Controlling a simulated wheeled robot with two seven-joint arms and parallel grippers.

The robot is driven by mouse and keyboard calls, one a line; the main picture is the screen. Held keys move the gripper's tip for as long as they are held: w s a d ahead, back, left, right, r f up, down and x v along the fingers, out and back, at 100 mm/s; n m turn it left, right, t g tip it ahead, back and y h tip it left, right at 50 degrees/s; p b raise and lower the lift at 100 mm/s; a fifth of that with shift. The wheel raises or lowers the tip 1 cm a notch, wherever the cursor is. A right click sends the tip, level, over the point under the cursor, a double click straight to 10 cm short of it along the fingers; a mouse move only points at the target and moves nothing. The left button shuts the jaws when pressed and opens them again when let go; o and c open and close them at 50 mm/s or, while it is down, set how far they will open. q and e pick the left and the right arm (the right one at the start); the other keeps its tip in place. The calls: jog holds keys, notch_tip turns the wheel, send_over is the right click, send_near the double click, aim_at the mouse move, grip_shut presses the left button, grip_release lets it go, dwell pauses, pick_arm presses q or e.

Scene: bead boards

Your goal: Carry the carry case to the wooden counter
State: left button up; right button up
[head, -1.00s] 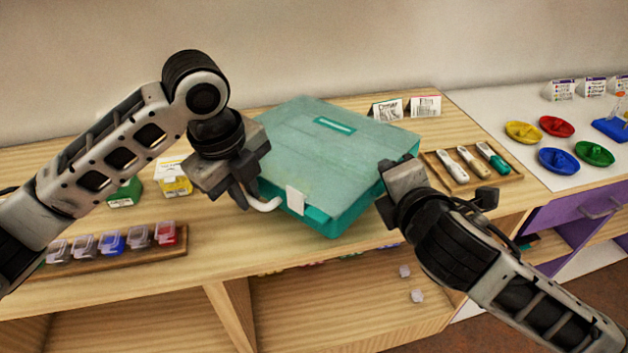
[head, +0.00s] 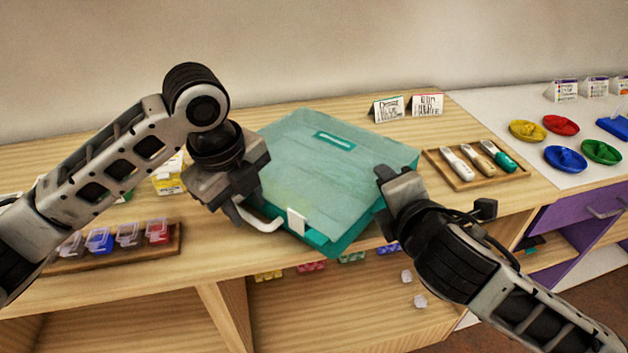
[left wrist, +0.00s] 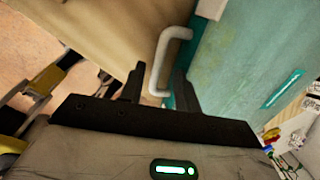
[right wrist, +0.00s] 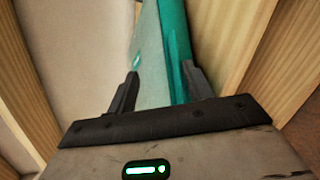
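The teal carry case (head: 310,175), with a pale green lid and a small label, sits tilted at the counter's front, its near corner lower and past the front edge. My left gripper (head: 243,207) has its fingers on either side of the white handle (head: 262,220). In the left wrist view the handle (left wrist: 163,60) passes between the partly closed fingers. My right gripper (head: 382,184) is at the case's right edge. In the right wrist view the case (right wrist: 172,50) fills the space between the fingers. The wooden counter (head: 225,258) lies under and around the case.
A tray of tools (head: 508,175) is close on the right, with cards (head: 388,109) behind. A rack of small clear boxes (head: 110,262) stands at left. Colored dishes (head: 565,160) are on the white surface at right. Bead strips (head: 310,266) show on the shelf below.

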pick_arm(q)
jog(key=shift+r, duration=0.15)
pick_arm(e)
jog(key=shift+r, duration=0.2)
jog(key=shift+r, duration=0.35)
pick_arm(q)
notch_tip(320, 180, up, 8)
jog(key=s, duration=0.1)
jog(key=shift+a, duration=0.45)
pick_arm(e)
notch_tip(320, 180, up, 9)
jog(key=shift+r, duration=0.15)
pick_arm(q)
jog(key=shift+s+f, duration=0.1)
jog(key=shift+f, duration=0.1)
